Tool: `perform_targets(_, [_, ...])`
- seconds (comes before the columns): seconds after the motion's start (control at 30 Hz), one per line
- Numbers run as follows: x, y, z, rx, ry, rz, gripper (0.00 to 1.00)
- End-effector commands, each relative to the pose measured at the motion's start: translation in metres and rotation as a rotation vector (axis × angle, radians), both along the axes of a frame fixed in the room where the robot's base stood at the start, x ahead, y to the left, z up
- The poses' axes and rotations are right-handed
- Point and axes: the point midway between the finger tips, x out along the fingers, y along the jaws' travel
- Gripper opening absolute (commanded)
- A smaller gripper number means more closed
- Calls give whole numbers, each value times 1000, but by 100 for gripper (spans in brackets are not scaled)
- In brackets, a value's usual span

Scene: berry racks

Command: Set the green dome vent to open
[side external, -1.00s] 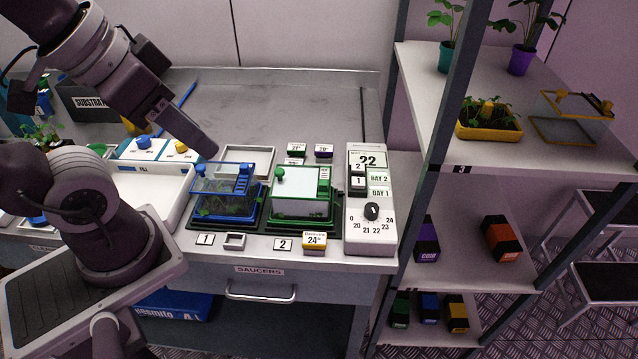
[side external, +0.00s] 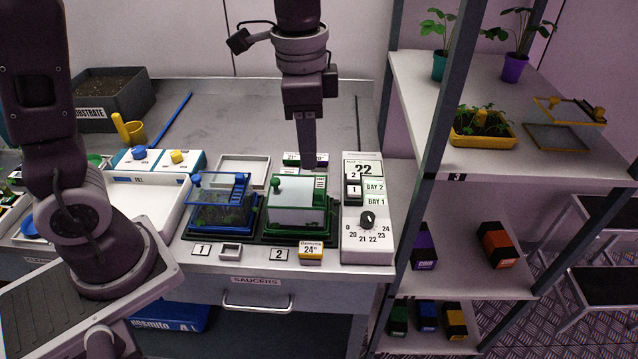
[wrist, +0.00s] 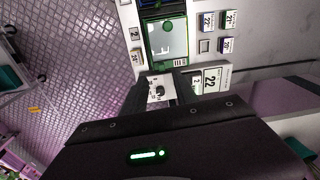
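The green dome (side external: 297,205) is a box with a green frame and a pale, cloudy cover, on a dark mat. I cannot tell the vent's setting. My gripper (side external: 311,164) points down just behind the dome's right half, apart from the knob. Its fingers overlap in the side view, so their gap is unclear.
A blue dome (side external: 222,212) stands close on the left. A white dial panel (side external: 368,245) stands close on the right. Small labelled blocks (side external: 291,159) sit behind the green dome. A shelf post (side external: 452,90) rises to the right.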

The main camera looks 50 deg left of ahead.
Motion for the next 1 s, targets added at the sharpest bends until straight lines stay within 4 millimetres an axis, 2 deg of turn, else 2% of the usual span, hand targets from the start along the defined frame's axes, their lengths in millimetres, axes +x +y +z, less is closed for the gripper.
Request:
perform_targets(0.03, [8, -4, -12, 4, 30, -37, 35])
perform_targets(0.13, [15, -7, -24, 6, 53, -80, 35])
perform_targets(0.5, [16, -7, -87, 6, 56, -83, 35])
perform_targets(0.8, [16, -7, -93, 6, 52, -81, 35])
perform_targets(0.83, [16, -7, -93, 6, 52, -81, 33])
perform_targets(1.0, [16, -7, -93, 6, 52, -81, 0])
